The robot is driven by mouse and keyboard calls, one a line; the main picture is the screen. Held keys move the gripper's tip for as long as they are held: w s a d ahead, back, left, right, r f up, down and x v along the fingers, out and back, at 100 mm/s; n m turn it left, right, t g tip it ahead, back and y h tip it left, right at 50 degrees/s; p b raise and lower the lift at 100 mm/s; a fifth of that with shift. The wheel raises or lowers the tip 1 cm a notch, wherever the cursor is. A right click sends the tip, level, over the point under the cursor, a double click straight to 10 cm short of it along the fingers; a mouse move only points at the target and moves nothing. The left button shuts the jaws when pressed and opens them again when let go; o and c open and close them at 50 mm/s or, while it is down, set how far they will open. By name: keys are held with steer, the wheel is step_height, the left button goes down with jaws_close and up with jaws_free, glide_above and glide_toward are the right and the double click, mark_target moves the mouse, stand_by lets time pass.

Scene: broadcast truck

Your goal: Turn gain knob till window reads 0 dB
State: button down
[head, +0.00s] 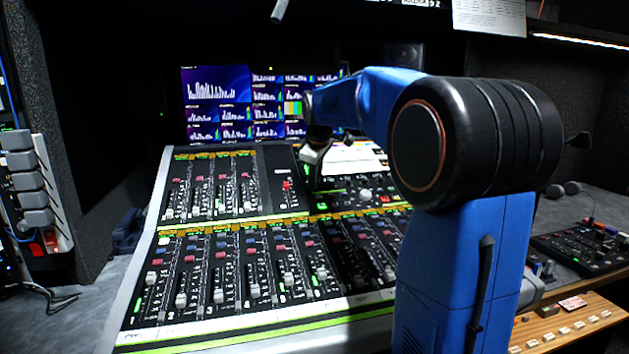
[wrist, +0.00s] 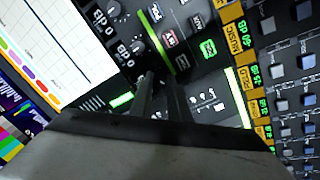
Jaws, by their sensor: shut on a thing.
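My gripper (head: 316,180) is over the upper right section of the mixing console. In the wrist view its two dark fingers (wrist: 162,84) point down at the panel, close together and shut on a small knob that they mostly hide. Two other dark knobs stand just beyond the fingertips: one close by (wrist: 138,46) and one farther up (wrist: 112,8). A small lit green window (wrist: 121,100) is left of the fingers. I cannot read its value.
The console (head: 137,290) has rows of faders and coloured buttons. A lit green button (wrist: 208,48) and yellow-green channel labels (wrist: 234,36) lie right of the fingers. Monitors (head: 220,95) stand behind the console.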

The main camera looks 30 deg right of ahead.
steer(key=c, duration=1.7)
jaws_free()
steer(key=shift+o, duration=0.2)
steer(key=v, duration=1.7)
steer(key=shift+r, duration=0.2)
steer(key=shift+s, duration=0.15)
